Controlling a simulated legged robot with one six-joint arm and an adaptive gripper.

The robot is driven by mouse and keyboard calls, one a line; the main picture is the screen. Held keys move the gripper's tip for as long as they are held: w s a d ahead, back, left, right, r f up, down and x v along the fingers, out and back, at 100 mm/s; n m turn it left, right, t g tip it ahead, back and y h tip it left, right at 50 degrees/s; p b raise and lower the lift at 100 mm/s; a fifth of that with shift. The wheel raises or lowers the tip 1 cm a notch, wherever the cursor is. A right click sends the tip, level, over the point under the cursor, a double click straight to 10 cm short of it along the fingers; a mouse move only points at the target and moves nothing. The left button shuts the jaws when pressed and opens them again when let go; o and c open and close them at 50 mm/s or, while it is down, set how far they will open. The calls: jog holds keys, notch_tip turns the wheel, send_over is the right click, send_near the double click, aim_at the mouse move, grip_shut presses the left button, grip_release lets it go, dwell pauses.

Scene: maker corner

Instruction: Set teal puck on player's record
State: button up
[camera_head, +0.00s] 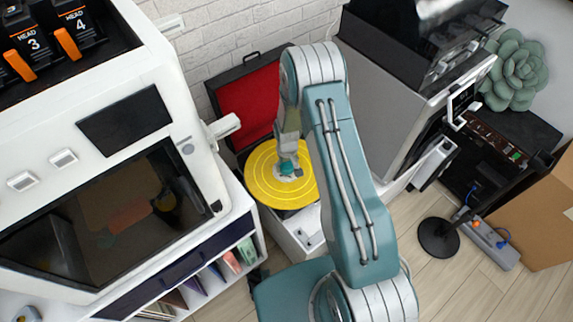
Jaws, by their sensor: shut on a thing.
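A record player (307,228) with a raised red-lined lid (252,103) stands between two machines. A yellow record (266,183) lies on it. My gripper (287,160) points down over the middle of the record, shut on the small teal puck (287,168). The puck is at or just above the pale centre label; I cannot tell whether it touches. My arm covers the right side of the record and part of the player.
A large white machine (215,170) with a dark window stands close on the left. A grey machine (375,100) stands on the right. A black stand (438,238), a power strip (490,243) and a cardboard box (540,220) are on the right.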

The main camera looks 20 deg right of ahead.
aim_at(287, 164)
jog(key=shift+f, duration=0.5)
jog(key=o, duration=1)
jog(key=shift+r, duration=5.5)
